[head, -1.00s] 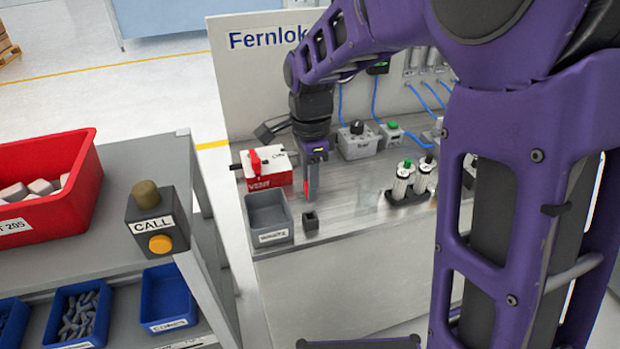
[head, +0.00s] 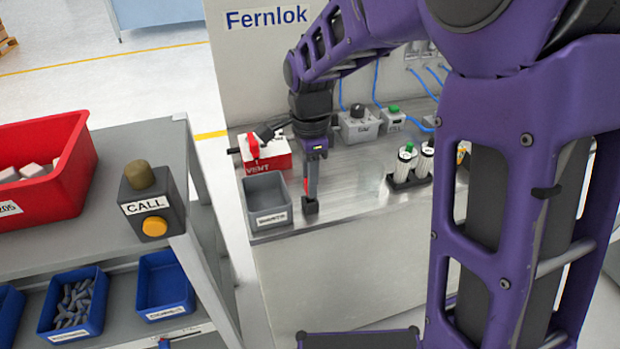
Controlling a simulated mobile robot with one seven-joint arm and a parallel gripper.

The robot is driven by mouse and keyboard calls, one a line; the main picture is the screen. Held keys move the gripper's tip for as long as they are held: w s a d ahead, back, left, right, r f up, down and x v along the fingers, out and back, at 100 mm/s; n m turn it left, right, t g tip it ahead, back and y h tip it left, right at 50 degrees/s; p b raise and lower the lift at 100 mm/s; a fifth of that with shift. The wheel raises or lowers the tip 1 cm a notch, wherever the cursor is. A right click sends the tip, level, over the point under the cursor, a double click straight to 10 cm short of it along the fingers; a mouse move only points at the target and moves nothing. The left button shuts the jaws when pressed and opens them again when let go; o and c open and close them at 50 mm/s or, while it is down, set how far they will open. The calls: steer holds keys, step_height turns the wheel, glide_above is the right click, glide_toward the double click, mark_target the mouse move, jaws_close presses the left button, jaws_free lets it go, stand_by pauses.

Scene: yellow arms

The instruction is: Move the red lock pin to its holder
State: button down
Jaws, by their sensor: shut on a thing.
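My gripper (head: 312,190) points down over the steel bench and is shut on the red lock pin (head: 306,186). Only a small red patch of the pin shows at the left of the fingers; the rest is hidden. The holder, a small dark block (head: 310,207), stands near the front edge of the bench. The fingertips are right over it in this view, and its top is partly covered. I cannot tell whether the pin is inside the holder or just above it.
A grey bin (head: 253,222) stands just left of the holder. Behind it is a red and white vent unit (head: 280,161) with a red handle. Dark-based cylinders (head: 404,181) stand to the right. A shelf with a call button box (head: 152,208) is at the left.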

steer(key=shift+f+b, duration=0.7)
steer(key=shift+f, duration=0.4)
stand_by(0.5)
steer(key=c, duration=0.6)
jaws_free()
steer(key=shift+c, duration=0.2)
steer(key=shift+r, duration=0.1)
step_height(320, 180, up, 9)
steer(key=p, duration=0.7)
